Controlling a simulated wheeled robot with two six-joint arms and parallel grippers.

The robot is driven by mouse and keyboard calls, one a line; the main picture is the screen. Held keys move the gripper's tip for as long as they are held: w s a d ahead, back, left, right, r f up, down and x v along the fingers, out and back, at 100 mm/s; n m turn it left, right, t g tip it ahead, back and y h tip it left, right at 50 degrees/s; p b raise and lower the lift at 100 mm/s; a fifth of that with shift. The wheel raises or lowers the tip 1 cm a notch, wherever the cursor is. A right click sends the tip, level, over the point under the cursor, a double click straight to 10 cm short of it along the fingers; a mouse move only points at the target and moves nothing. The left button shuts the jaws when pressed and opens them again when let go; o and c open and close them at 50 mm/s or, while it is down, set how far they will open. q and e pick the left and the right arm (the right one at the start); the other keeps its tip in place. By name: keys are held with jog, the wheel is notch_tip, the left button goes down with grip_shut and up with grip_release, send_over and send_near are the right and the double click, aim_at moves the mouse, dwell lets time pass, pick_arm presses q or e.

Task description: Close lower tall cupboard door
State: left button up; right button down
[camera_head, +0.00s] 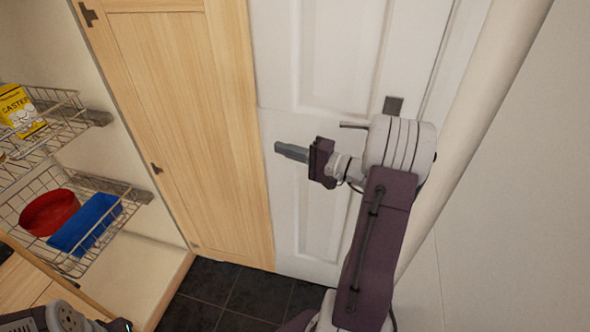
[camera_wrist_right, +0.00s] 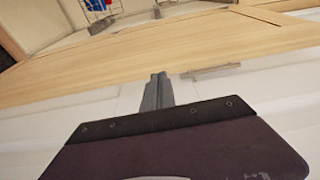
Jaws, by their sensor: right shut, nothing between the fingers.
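The light wood tall cupboard door (camera_head: 185,110) stands wide open, with its hinges along its left edge and its free edge in front of a white panelled door. In the right wrist view the wood door (camera_wrist_right: 110,83) spans the picture just beyond the fingers, with a pale bar-like handle (camera_wrist_right: 210,70) at its edge. My right gripper (camera_head: 278,148) is shut and empty, its tips pointing left just right of the door's free edge. It also shows in the right wrist view (camera_wrist_right: 158,76). I cannot tell whether it touches the door. My left gripper's fingers do not show.
The open cupboard at left holds wire baskets (camera_head: 75,265) with a yellow box (camera_head: 20,110), a red bowl (camera_head: 48,212) and a blue container (camera_head: 85,224). The white door (camera_head: 305,60) stands behind my right arm, beside a pale pipe (camera_head: 480,120). Dark floor tiles (camera_head: 225,295) are clear.

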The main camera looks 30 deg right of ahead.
jog(key=s+d+f+m+h, duration=0.1)
jog(key=d+f, duration=0.2)
jog(key=f, duration=0.1)
jog(key=shift+m+t+h, duration=0.3)
jog(key=shift+h, duration=0.1)
jog(key=x, duration=0.6)
jog(key=b+x, duration=0.1)
jog(key=x, duration=0.2)
jog(key=shift+r, duration=0.35)
